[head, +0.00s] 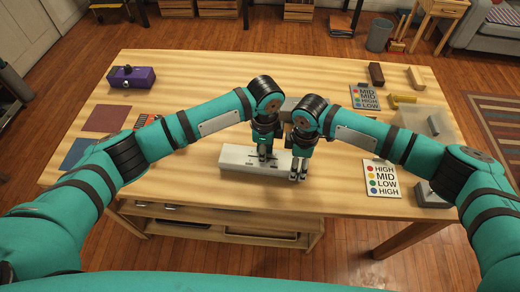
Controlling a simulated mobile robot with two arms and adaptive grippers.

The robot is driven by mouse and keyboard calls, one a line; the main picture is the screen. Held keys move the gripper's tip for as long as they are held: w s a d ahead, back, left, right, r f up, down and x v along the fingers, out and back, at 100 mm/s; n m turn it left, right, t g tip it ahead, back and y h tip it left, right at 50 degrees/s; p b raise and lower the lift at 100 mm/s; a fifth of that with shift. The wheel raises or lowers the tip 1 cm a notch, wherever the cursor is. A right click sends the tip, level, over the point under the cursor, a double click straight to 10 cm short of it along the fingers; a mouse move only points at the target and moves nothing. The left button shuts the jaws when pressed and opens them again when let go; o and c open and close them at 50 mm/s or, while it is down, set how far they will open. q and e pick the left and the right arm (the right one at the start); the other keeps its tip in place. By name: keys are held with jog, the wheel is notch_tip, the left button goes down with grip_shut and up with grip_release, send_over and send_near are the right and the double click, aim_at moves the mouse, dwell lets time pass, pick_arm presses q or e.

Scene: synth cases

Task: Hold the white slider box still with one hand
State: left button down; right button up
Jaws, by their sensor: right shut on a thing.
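The white slider box (232,158) lies on the wooden table in front of me, with a dark slot in its top. My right gripper (298,172) is shut on the right end of the box. My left gripper (264,153) points down at the top of the box, near the slot. Its fingers are too small and dark to tell whether they are open or touching. The grippers hide part of the box's top and right end.
A purple box (132,77) stands at the back left, with red and blue mats (105,118) nearer. Two cards with coloured dots, one near (382,180) and one far (364,97), lie at the right.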

pick_arm(q)
jog(key=c, duration=1.2)
grip_release()
jog(key=shift+o, duration=0.2)
jog(key=shift+r, duration=0.1)
notch_tip(320, 180, up, 12)
